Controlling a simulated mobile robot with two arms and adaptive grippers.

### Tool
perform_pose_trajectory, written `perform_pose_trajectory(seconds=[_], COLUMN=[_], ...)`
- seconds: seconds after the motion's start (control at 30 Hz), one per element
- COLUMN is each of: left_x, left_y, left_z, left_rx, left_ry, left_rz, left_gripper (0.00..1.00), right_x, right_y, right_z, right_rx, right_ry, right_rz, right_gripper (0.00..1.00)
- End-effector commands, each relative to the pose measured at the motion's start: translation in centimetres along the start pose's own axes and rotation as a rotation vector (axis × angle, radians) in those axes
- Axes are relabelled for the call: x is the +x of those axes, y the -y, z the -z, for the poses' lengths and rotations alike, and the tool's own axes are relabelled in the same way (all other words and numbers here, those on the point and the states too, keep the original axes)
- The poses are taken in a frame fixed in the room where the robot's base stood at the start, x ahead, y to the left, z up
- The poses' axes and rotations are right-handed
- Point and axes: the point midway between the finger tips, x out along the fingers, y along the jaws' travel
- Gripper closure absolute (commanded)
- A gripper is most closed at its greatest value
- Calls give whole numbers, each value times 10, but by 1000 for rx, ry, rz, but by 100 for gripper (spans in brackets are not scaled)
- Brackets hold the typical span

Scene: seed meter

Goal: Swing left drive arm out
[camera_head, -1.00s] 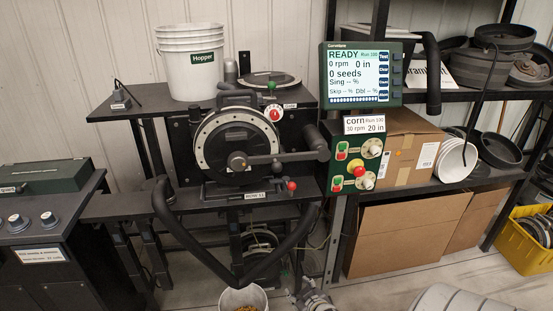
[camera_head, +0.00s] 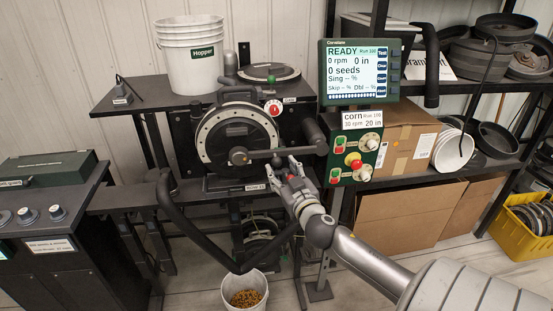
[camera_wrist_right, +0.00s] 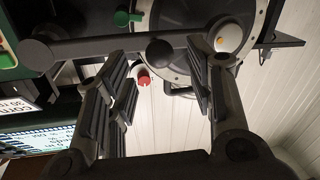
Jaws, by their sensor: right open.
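A round black meter housing with a pale dotted rim (camera_head: 207,158) stands on the black bench. A dark grey drive arm (camera_head: 290,152) runs from a hub (camera_head: 239,156) at the housing's front rightward towards the control box; it also crosses the upper part of the right wrist view (camera_wrist_right: 95,47). My right gripper (camera_head: 284,170) is just below the arm, in front of the bench. In the right wrist view its two fingers (camera_wrist_right: 158,68) are spread apart, with nothing held. Whether a finger touches the arm cannot be told. My left gripper is not in view.
A control box (camera_head: 354,150) with buttons and a display (camera_head: 358,72) stand right of the housing. A black hose (camera_head: 185,218) loops below the bench above a seed bucket (camera_head: 245,292). A hopper bucket (camera_head: 190,55) stands behind. A red-and-white dial (camera_head: 273,108) is above the arm.

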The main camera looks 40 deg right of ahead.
Motion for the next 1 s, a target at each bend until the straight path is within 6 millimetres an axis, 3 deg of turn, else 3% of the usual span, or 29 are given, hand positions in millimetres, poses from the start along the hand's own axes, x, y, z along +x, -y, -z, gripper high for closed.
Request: perform_pose_trajectory(seconds=[0.1,0.3,0.77,1.0], left_x=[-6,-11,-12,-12], left_y=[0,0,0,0], left_z=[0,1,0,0], left_rx=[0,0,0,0], left_ry=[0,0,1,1], left_rz=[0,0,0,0], left_gripper=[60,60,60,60], right_x=[21,43,53,52], right_y=[-1,0,0,0], right_z=[3,1,-1,-1], right_rx=[-2,0,0,0], right_ry=[-1,1,1,1], right_rz=[-2,0,0,0], right_gripper=[51,51,51,82])
